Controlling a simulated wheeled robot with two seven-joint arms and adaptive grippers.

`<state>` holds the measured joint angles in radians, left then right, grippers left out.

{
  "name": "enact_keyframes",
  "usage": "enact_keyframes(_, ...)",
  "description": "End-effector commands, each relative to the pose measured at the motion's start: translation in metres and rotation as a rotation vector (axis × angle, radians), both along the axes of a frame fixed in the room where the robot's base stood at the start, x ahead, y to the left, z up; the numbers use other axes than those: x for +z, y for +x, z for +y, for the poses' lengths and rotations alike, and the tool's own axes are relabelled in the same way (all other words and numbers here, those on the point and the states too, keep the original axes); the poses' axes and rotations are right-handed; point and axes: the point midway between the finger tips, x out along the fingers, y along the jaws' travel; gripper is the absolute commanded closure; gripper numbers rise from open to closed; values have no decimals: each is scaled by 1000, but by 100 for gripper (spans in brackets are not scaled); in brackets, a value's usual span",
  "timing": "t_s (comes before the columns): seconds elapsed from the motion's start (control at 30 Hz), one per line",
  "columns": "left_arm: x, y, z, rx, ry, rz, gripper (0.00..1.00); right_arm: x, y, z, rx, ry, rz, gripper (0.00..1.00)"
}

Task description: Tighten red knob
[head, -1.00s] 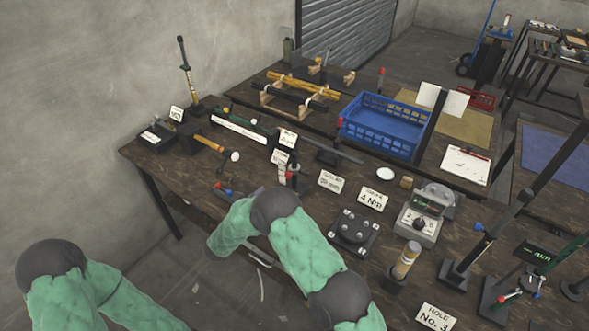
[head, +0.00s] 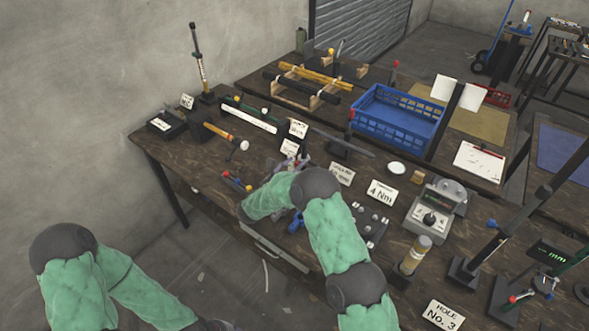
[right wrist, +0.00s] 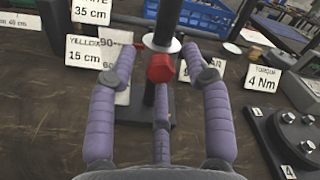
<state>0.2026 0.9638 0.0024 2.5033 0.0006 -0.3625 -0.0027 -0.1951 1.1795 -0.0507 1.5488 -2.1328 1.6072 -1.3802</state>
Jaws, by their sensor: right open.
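The red knob (right wrist: 160,68) shows in the right wrist view on a dark upright post, just below a white disc (right wrist: 162,44). My right gripper (right wrist: 160,58) is open, with one purple finger left of the knob and the other right of it. There is a visible gap on each side, and I see no contact. In the head view my right gripper (head: 292,165) is at the post near the table's front edge, partly covered by my arm, and the knob cannot be made out there. My left arm is low at the left, its gripper out of frame.
A 15 cm card (right wrist: 97,62) stands left of the post. A 4 Nm card (head: 382,192) and a dark bolted plate (right wrist: 297,140) are to the right. A blue crate (head: 398,122) stands behind.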

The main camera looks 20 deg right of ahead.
Motion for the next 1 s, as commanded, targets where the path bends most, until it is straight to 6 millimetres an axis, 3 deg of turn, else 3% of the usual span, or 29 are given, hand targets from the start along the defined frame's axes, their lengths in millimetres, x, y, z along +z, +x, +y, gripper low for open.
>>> enact_keyframes(0.23,0,0,0,0,0,0,60,0,0,0,0,-1,1,50)
enact_keyframes(0.4,0,0,0,0,0,0,60,0,0,0,0,-1,1,98)
enact_keyframes(0.77,-3,0,0,0,0,0,60,-1,0,0,1,15,-18,100)
enact_keyframes(1.0,-14,0,0,0,0,0,60,-2,0,0,1,85,-110,100)
